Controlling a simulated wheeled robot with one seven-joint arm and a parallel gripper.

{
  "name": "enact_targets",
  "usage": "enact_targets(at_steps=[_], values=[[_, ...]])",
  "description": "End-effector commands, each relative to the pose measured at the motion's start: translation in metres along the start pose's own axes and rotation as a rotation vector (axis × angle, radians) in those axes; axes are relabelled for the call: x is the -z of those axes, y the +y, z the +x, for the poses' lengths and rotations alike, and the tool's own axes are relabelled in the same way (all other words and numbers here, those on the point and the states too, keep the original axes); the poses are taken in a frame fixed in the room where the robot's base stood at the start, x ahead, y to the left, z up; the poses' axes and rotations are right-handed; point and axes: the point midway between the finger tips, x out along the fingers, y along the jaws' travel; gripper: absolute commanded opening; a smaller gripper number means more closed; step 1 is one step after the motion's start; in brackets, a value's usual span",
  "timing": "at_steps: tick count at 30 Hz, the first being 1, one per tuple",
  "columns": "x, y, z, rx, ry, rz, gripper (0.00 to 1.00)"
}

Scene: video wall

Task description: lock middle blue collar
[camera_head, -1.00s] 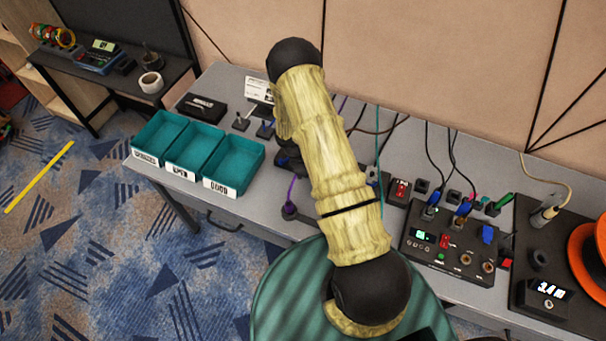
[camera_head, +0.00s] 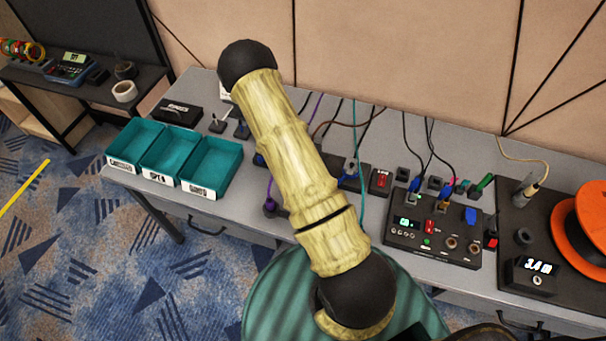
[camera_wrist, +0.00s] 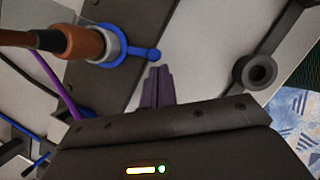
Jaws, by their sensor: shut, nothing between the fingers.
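In the wrist view a blue collar (camera_wrist: 107,45) with a rounded blue tab (camera_wrist: 150,54) pointing right sits around the metal end of an orange-brown plug (camera_wrist: 82,42). My gripper (camera_wrist: 158,72) is shut and empty, its dark fingertips just below and right of the tab. I cannot tell whether they touch it. In the head view my arm covers the gripper and part of the table. Small blue parts show beside the arm (camera_head: 258,160) and on the plugs behind the control box (camera_head: 415,185). Which collar is the middle one is unclear.
A black control box (camera_head: 432,232) with lit digits, a meter box (camera_head: 540,277) and an orange reel (camera_head: 585,225) stand at right. Teal bins (camera_head: 205,185) stand at left. A purple cable (camera_wrist: 55,85) runs beside the plug. A dark ring-ended part (camera_wrist: 258,72) lies right of my fingers.

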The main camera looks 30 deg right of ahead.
Motion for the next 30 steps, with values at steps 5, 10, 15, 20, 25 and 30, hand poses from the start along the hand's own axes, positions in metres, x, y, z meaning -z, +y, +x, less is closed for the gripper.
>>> enact_targets(at_steps=[5,10,15,20,25,30], values=[[-0.001,0.007,-0.001,0.001,-0.001,0.002,0.0],[0.0,0.013,-0.001,0.001,0.0,0.003,0.0],[0.001,0.014,0.0,0.001,-0.001,0.002,0.0],[0.001,0.014,0.0,0.001,0.0,0.002,0.0],[0.008,0.013,-0.003,0.001,0.0,0.001,0.0],[0.03,0.011,-0.012,0.001,0.001,0.0,0.0]])
